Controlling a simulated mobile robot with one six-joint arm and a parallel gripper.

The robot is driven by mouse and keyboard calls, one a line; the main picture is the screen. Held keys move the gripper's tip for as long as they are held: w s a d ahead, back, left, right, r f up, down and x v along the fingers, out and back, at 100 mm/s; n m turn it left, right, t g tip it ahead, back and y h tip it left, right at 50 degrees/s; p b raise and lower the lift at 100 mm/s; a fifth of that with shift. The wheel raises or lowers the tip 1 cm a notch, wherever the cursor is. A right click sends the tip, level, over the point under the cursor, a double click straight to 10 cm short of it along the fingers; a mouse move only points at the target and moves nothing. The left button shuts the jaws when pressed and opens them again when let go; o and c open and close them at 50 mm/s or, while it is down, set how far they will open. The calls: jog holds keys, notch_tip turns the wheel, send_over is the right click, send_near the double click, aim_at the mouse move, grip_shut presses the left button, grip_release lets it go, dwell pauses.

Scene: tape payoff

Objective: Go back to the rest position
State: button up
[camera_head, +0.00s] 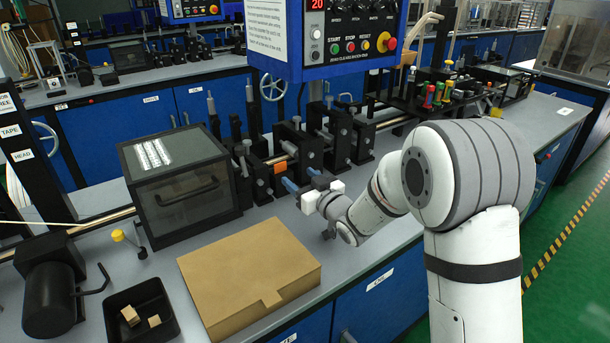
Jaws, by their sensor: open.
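My gripper (301,182) is at the end of my white arm, over the grey bench near the middle of the view. Its two blue fingertips are apart and nothing shows between them. They point left and up, toward the black machine blocks (300,145) along the bench. I cannot tell whether the fingertips touch the blocks. My arm bends down from the right side of the view.
A closed cardboard box (248,272) lies at the front of the bench. A black tray (140,318) with small tan pieces stands left of it. A dark clear-lidded case (180,190) stands behind. A blue control panel (330,35) rises above the machine.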

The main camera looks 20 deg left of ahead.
jog(key=s+d+r+m+g+h+p, duration=0.1)
jog(key=s+d+r+m+h+p, duration=0.3)
jog(key=d, duration=0.7)
jog(key=s+d+r+m+h, duration=0.1)
jog(key=d+r+m+h, duration=0.1)
jog(key=d+h, duration=0.7)
jog(key=s+d+m+g+p, duration=0.1)
jog(key=s+d, duration=0.3)
jog(key=s, duration=0.4)
jog(key=s+d+m+g+p, duration=0.1)
jog(key=s+d+g, duration=0.3)
jog(key=s, duration=0.5)
jog(key=s+d+r+m+g+p, duration=0.1)
jog(key=s+d+g, duration=0.2)
jog(key=s+d, duration=0.3)
jog(key=s, duration=0.3)
jog(key=shift+s+d+m+h, duration=0.2)
jog(key=shift+m+h, duration=0.1)
jog(key=shift+m, duration=0.1)
jog(key=shift+a, duration=0.1)
